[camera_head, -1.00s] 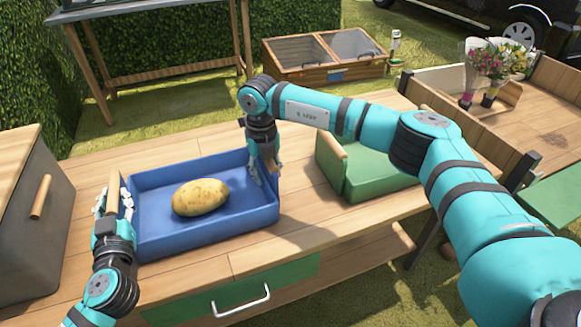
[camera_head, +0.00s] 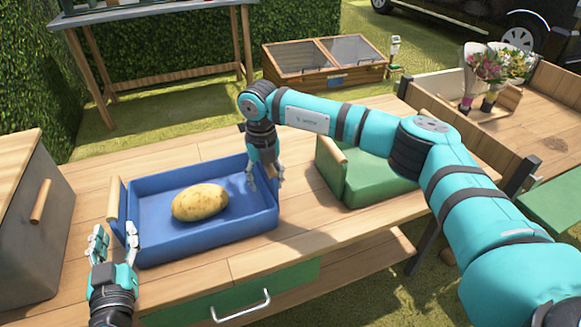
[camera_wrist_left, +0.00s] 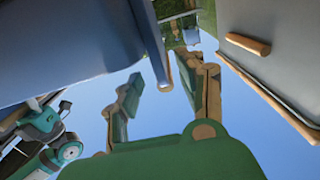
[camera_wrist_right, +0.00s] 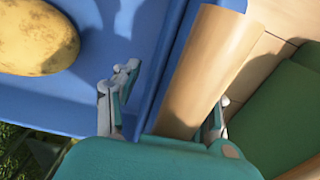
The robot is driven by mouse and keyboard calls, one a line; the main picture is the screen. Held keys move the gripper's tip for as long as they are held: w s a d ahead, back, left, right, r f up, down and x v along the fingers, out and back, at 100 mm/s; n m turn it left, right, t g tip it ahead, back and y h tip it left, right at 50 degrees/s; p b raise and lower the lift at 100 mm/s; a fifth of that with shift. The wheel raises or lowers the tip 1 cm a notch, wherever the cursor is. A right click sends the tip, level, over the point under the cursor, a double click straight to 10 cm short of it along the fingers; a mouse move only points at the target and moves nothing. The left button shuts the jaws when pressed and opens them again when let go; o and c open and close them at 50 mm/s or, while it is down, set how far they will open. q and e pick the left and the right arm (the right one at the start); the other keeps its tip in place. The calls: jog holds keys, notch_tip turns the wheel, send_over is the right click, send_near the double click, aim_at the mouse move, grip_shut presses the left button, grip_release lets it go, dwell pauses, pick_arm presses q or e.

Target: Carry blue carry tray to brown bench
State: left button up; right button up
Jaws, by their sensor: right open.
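The blue carry tray (camera_head: 150,249) sits flat on a wooden-topped bench, with a potato (camera_head: 200,202) inside. Its left wooden handle (camera_head: 114,201) is bare. My left gripper (camera_head: 97,243) is open and empty, in front of and below that handle; the left wrist view shows its fingers (camera_wrist_left: 165,95) apart, with the tray (camera_wrist_left: 70,50) beyond. My right gripper (camera_head: 265,182) is at the tray's right end. In the right wrist view its open fingers (camera_wrist_right: 165,108) stand on either side of the right wooden handle (camera_wrist_right: 205,75). I cannot tell whether they touch it.
A green tray (camera_head: 375,180) stands to the right on the same bench. A grey box with a wooden handle (camera_head: 30,230) is at the left. A wooden table (camera_head: 160,75) stands at the back, beside a cold frame (camera_head: 325,62). Another wooden bench (camera_head: 550,125) with bouquets (camera_head: 490,70) is at right.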

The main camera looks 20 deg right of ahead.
pick_arm(q)
jog(key=s, duration=0.3)
jog(key=shift+s, duration=0.25)
pick_arm(e)
jog(key=shift+r, duration=0.2)
notch_tip(320, 180, up, 12)
jog(key=shift+f, duration=0.2)
pick_arm(q)
jog(key=shift+f, duration=0.1)
pick_arm(e)
jog(key=shift+s+f, duration=0.1)
